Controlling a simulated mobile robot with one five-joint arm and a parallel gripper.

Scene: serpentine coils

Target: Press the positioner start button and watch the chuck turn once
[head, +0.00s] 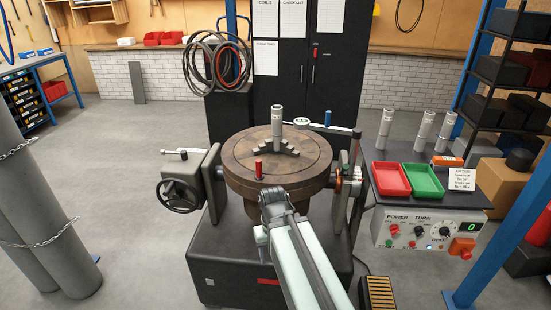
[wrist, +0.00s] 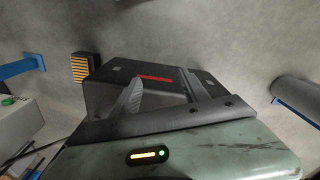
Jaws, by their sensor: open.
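The controls under TURN (head: 418,231) are too small to tell apart surely. A green button (wrist: 8,101) shows at the left edge in the wrist view. The round brown chuck table (head: 240,160) of the positioner carries stepped jaws around an upright grey tube (head: 277,120). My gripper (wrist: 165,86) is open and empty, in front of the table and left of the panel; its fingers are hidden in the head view.
Red (head: 391,180) and green (head: 424,181) trays lie on the panel's top, with grey tubes behind. A handwheel (head: 178,196) sticks out at left. A foot pedal (head: 379,292) lies on the floor before the panel. A blue post (head: 510,240) stands at right.

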